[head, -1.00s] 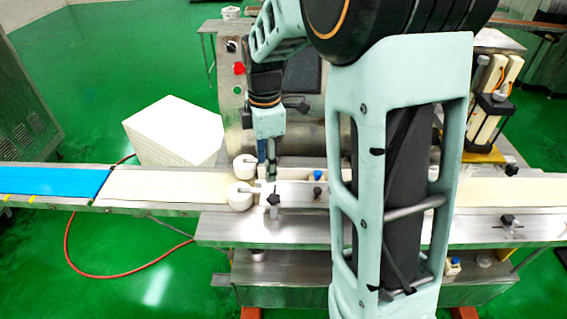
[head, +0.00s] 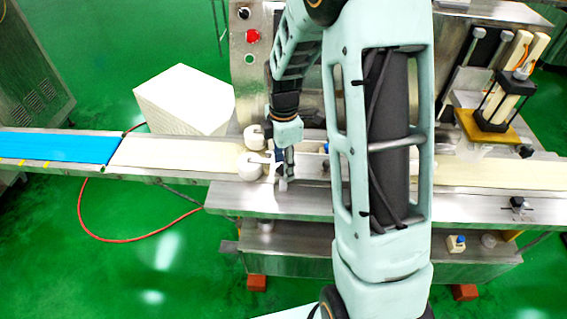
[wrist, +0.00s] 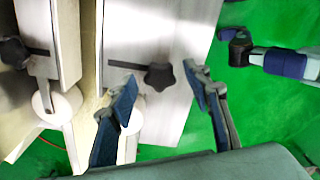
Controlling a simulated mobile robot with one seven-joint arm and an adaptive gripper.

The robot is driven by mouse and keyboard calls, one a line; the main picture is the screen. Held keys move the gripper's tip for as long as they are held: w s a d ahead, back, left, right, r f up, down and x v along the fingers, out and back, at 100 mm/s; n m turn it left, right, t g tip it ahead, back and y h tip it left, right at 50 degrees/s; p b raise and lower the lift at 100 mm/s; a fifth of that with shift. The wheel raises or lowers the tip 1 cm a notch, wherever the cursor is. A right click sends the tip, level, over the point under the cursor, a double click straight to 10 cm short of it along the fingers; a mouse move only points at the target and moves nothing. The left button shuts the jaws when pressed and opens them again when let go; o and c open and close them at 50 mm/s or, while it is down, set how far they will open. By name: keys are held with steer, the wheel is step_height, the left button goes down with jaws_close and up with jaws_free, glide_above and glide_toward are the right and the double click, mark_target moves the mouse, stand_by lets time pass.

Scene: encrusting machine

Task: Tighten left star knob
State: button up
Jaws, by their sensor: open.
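In the wrist view, a black star knob (wrist: 158,77) sits on a short dark stem at a grey metal guide plate (wrist: 150,35). My gripper (wrist: 163,78) is open, with one blue-grey fingertip on each side of this knob. Gaps show between the knob and the fingertips, and nothing is gripped. A second black star knob (wrist: 14,52) is on another plate at the left edge of that view. In the head view, my gripper (head: 285,178) points down at the front guide rail, beside the white rollers. It hides the knob there.
White rollers (head: 250,163) stand left of my gripper at the end of the cream conveyor belt (head: 165,153). A white box (head: 185,100) is behind the belt. Another black knob (head: 517,203) is far right on the machine's front.

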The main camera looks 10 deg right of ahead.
steer(key=shift+c, duration=0.4)
steer(key=c, duration=1.1)
